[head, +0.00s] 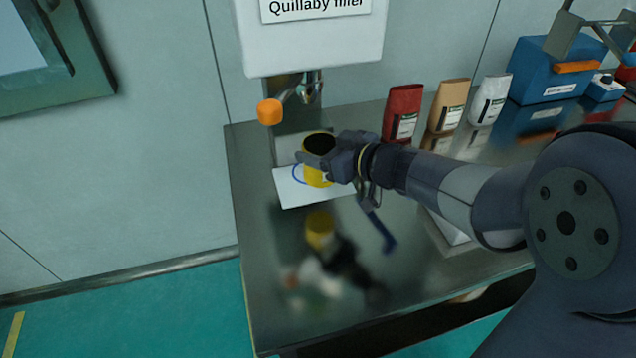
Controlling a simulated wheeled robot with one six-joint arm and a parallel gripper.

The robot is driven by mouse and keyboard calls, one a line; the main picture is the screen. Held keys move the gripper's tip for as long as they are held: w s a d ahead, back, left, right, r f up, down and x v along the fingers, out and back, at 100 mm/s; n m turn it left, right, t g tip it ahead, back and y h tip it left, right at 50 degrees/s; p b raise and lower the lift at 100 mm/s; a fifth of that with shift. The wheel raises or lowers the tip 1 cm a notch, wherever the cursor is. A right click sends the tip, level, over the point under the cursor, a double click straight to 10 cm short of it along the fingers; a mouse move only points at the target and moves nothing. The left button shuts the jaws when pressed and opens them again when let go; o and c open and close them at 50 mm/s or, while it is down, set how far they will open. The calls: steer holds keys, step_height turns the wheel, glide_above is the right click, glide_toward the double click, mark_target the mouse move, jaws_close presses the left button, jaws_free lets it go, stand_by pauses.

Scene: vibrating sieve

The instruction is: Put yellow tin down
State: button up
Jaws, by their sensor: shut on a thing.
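The yellow tin (317,177) is upright and open at the top, with a dark inside. My gripper (325,155) is shut on it from the right, its fingers around the upper part. The tin is over a white mat (293,193) with a blue ring mark, under the spout of the white filler labelled "Quillaby filler" (315,45). I cannot tell whether the tin's base touches the mat. The gripper fingers hide part of the tin's wall.
An orange knob (270,111) sticks out left of the spout. Red (403,113), tan (449,107) and white (490,100) packs stand at the back, left of a blue machine (553,72). The shiny table's front left (275,290) is clear.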

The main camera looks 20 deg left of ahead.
mark_target(323, 176)
step_height(323, 176, down, 8)
steer(key=shift+r+b, duration=0.15)
steer(key=shift+b, duration=1.05)
steer(key=o, duration=1)
steer(key=shift+s+d+r, duration=0.1)
steer(key=shift+d+r, duration=0.05)
steer(key=shift+d, duration=0.15)
steer(key=p+v, duration=0.1)
steer(key=v, duration=0.6)
steer(key=shift+a, duration=0.15)
